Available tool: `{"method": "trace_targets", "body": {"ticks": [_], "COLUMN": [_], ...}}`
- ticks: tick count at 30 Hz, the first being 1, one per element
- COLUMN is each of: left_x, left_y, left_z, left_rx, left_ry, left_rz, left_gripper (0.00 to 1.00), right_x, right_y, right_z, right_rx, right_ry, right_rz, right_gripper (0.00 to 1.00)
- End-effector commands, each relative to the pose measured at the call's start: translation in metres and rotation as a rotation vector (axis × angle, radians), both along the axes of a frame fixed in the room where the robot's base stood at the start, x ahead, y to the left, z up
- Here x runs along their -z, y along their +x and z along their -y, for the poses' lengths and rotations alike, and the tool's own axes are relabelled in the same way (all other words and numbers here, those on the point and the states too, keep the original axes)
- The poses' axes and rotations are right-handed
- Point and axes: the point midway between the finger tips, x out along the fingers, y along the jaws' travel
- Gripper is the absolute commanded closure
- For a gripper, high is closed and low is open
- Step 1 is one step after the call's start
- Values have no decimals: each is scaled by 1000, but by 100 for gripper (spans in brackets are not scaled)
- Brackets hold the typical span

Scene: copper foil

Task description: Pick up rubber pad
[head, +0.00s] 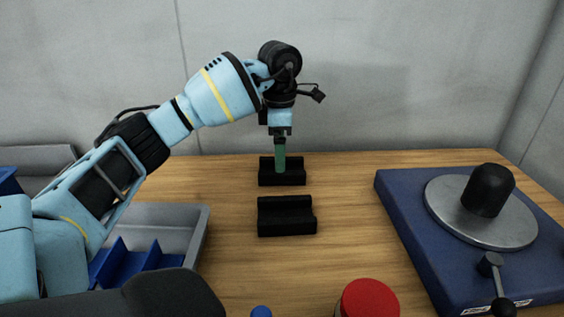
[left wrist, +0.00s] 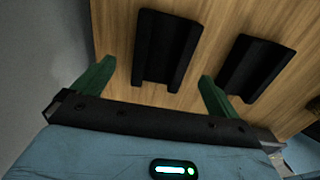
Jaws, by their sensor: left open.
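Two black grooved blocks lie on the wooden table, a far one (head: 296,178) near the wall and a nearer one (head: 287,222). They look like rubber, but I cannot tell which is the rubber pad. My left gripper (head: 281,168) points down at the far block, its green fingers partly in front of it. In the left wrist view the left gripper (left wrist: 157,72) is open and empty, with the far block (left wrist: 165,48) between and beyond its fingers. The nearer block (left wrist: 256,68) is right of that. Contact cannot be told. My right gripper is not in view.
A grey bin (head: 190,217) with blue dividers (head: 137,258) stands at left. At right is a blue base (head: 405,220) with a metal disc (head: 445,216) and black knob (head: 489,190). A red-topped object (head: 369,299) stands at the front. The table between is clear.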

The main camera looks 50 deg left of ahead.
Motion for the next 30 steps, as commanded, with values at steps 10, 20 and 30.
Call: {"method": "trace_targets", "body": {"ticks": [10, 20, 30], "left_x": [42, 52, 51], "left_y": [1, 2, 2], "left_z": [4, 4, 4], "left_rx": [0, 1, 0], "left_ry": [1, 0, 0], "left_rz": [-3, 0, 0], "left_gripper": [2, 2, 40], "right_x": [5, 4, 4], "right_y": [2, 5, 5], "right_z": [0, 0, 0], "right_rx": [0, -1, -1], "right_ry": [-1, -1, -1], "right_rz": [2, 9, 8], "right_gripper": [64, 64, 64]}}
